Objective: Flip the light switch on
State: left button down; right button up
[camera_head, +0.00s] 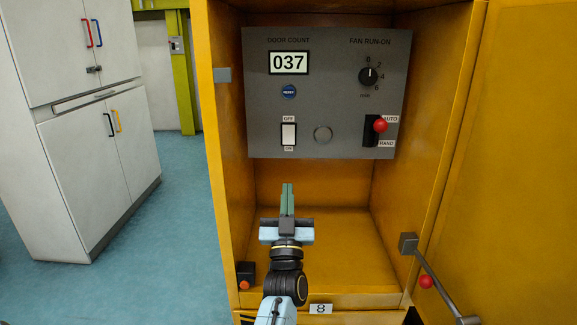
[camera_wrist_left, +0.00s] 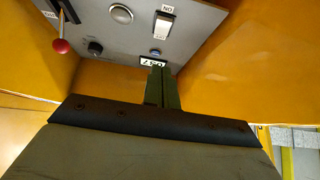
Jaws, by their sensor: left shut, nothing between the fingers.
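The light switch (camera_head: 288,134) is a white rocker on the grey panel (camera_head: 340,80) inside the yellow cabinet. Its OFF label is above it and its ON label below. I cannot tell which end is pressed in. It also shows near the top of the left wrist view (camera_wrist_left: 163,23), where the panel appears upside down. My left gripper (camera_head: 287,185) points up and forward in the cabinet opening, below the switch and apart from it. Its green fingers are shut with nothing between them, as the left wrist view (camera_wrist_left: 160,70) also shows. My right gripper is not seen.
The panel also carries a counter display (camera_head: 288,62), a blue reset button (camera_head: 289,92), a round grey button (camera_head: 323,134), a fan knob (camera_head: 368,76) and a red-knobbed lever (camera_head: 380,125). The open cabinet door (camera_head: 520,150) stands at right. White cupboards (camera_head: 85,120) stand at left.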

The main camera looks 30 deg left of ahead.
aim_at(289, 138)
pick_arm(q)
jog(key=shift+r, duration=0.1)
